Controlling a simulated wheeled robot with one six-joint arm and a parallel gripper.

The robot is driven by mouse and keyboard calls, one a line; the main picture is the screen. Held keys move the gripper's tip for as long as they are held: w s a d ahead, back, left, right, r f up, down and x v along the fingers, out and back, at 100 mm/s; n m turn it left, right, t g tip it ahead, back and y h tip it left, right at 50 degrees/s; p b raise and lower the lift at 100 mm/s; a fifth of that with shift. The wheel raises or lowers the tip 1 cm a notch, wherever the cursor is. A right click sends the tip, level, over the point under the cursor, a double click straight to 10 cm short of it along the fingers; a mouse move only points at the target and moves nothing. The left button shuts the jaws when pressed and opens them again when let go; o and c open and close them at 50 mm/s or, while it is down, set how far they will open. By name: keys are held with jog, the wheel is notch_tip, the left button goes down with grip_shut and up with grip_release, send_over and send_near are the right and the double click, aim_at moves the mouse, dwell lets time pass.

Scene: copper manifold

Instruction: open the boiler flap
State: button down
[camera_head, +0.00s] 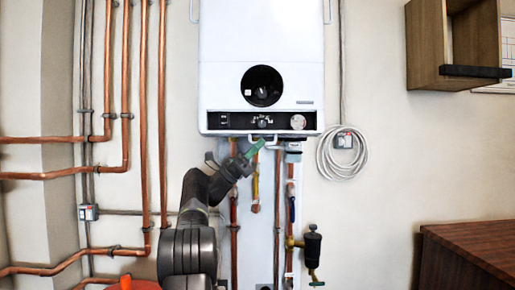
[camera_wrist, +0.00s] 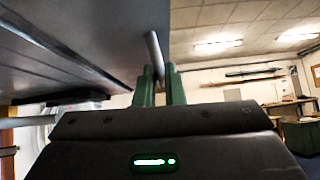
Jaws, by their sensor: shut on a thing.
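The white boiler (camera_head: 225,55) hangs on the wall, with a round dark window and a dark control strip (camera_head: 280,122) near its bottom. A light bar handle (camera_head: 271,138) sits at its lower edge; I cannot make out the flap's outline clearly. My gripper (camera_head: 256,147) reaches up from below to this handle. In the wrist view, the green fingers of my gripper (camera_wrist: 160,80) are shut on the grey handle (camera_wrist: 153,46), which runs up between them. The boiler's grey underside (camera_wrist: 60,50) fills the upper left there. The fingers partly hide the handle's near end.
Copper pipes (camera_head: 163,100) run up the wall at left. Pipes and a brass valve (camera_head: 312,245) hang below the boiler, close to my arm. A coiled white cable (camera_head: 342,155) hangs at right. A wooden wall cabinet (camera_head: 425,45) and a brown cabinet (camera_head: 470,255) stand farther right.

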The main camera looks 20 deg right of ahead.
jog(key=c, duration=1.5)
grip_release()
jog(key=p+v, duration=0.1)
jog(key=v, duration=1.3)
jog(key=shift+p, duration=0.3)
